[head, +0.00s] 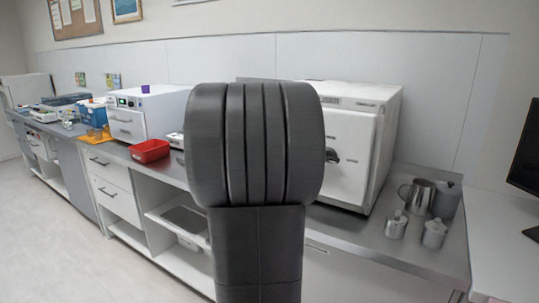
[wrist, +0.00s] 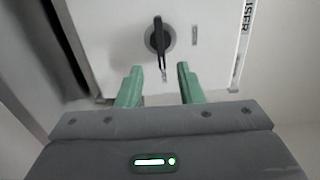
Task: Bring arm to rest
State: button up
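My arm stands upright in the middle of the head view and hides part of the counter behind it. My gripper (wrist: 158,84) shows in the wrist view with its two green fingers apart and nothing between them. Beyond the fingertips is the white front of a box-shaped appliance (wrist: 205,50) with a black handle (wrist: 157,37). The fingers appear apart from the handle. The same appliance (head: 347,150) stands on the counter right of my arm in the head view. My gripper is hidden in the head view.
The metal counter (head: 340,228) holds metal jugs and small pots (head: 418,195) at the right. A red tray (head: 149,151), a smaller white device (head: 150,110) and a blue box (head: 92,112) stand at the left. A dark monitor (head: 526,150) is at the right edge. The floor (head: 50,230) at left is clear.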

jog(key=p+x, duration=0.1)
jog(key=x, duration=0.9)
jog(key=shift+d, duration=0.1)
jog(key=s+a+n+p, duration=0.6)
jog(key=s+p, duration=0.3)
jog(key=s, duration=0.2)
jog(key=shift+a+n, duration=0.4)
jog(key=shift+a, duration=0.35)
dwell(2.0)
